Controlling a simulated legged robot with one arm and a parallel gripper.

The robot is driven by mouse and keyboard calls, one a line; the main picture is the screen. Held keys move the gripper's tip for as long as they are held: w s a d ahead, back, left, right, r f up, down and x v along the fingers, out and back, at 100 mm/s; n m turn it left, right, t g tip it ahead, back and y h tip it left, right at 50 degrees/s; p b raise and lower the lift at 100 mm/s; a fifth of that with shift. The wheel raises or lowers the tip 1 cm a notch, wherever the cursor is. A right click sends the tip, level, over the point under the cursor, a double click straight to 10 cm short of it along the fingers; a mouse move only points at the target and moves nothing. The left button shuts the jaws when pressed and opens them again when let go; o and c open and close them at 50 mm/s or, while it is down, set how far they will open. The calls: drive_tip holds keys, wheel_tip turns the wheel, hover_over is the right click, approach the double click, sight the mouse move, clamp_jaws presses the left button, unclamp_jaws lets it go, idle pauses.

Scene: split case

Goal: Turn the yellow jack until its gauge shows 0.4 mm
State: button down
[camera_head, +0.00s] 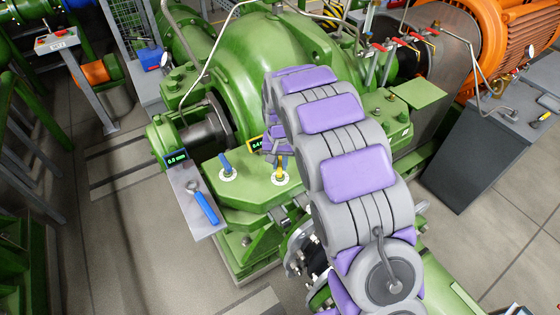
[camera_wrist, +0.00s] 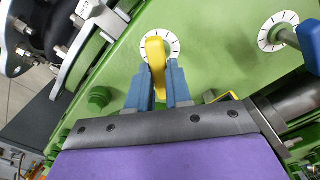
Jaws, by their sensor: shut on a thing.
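The yellow jack (camera_wrist: 156,52) stands on a white graduated dial on the green housing in the wrist view. My gripper (camera_wrist: 160,78) is shut on its handle, one blue finger on each side. In the head view the yellow jack (camera_head: 280,172) stands on the green ledge, beside my arm. A yellow-framed gauge (camera_head: 257,143) is partly hidden by my arm; its visible digits seem to read 0.4.
A blue jack (camera_head: 227,165) stands left of the yellow one, with its own dial. A blue-framed gauge (camera_head: 176,158) reads 0.0 mm. A blue-handled tool (camera_head: 205,206) lies on a grey shelf (camera_head: 182,184). The blue jack also shows in the wrist view (camera_wrist: 309,45).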

sight(279, 164)
drive_tip(key=c, duration=1)
unclamp_jaws()
drive_tip(key=shift+a, duration=0.15)
drive_tip(key=shift+c, duration=0.2)
wheel_tip(279, 164, up, 17)
drive_tip(key=p, duration=0.1)
drive_tip(key=shift+r, duration=0.15)
drive_tip(key=s+d+r+b, duration=0.1)
drive_tip(key=s+d, duration=0.5)
drive_tip(key=s, duration=0.2)
drive_tip(key=s+d+b, duration=0.1)
drive_tip(key=s+d, duration=0.5)
drive_tip(key=s, duration=0.2)
drive_tip(key=s+d+f+b, duration=0.1)
drive_tip(key=s+f, duration=0.1)
drive_tip(key=s, duration=0.6)
drive_tip(key=s+d+f+g, duration=0.1)
drive_tip(key=s+d+f, duration=0.1)
drive_tip(key=s, duration=0.6)
drive_tip(key=s+d+f+b, duration=0.1)
drive_tip(key=s+f, duration=0.2)
drive_tip(key=s, duration=0.5)
drive_tip(key=shift+d+g+b, duration=0.3)
drive_tip(key=shift+d+g, duration=0.05)
drive_tip(key=shift+g, duration=0.05)
